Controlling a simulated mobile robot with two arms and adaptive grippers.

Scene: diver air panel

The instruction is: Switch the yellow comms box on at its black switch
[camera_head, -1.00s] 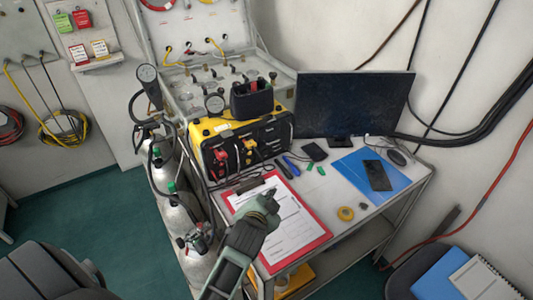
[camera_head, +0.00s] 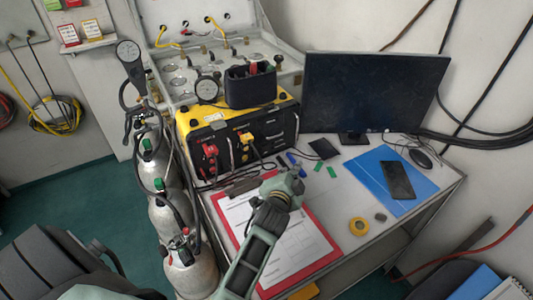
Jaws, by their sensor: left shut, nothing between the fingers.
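The yellow comms box (camera_head: 190,126) stands on the table left of the monitor, its black front panel facing me. Red and yellow connectors sit on that panel; I cannot pick out the black switch at this size. My left gripper (camera_head: 286,178) is in front of the box, over the top of the red clipboard (camera_head: 316,252). It is shut and empty, apart from the box's front. Its wrist hides part of the clipboard's paper. My right gripper is not in view.
A black pouch (camera_head: 251,88) sits on top of the box. A monitor (camera_head: 372,92), blue folder (camera_head: 369,170), phone (camera_head: 398,180) and yellow tape roll (camera_head: 359,227) are to the right. Gas cylinders (camera_head: 168,214) stand left of the table.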

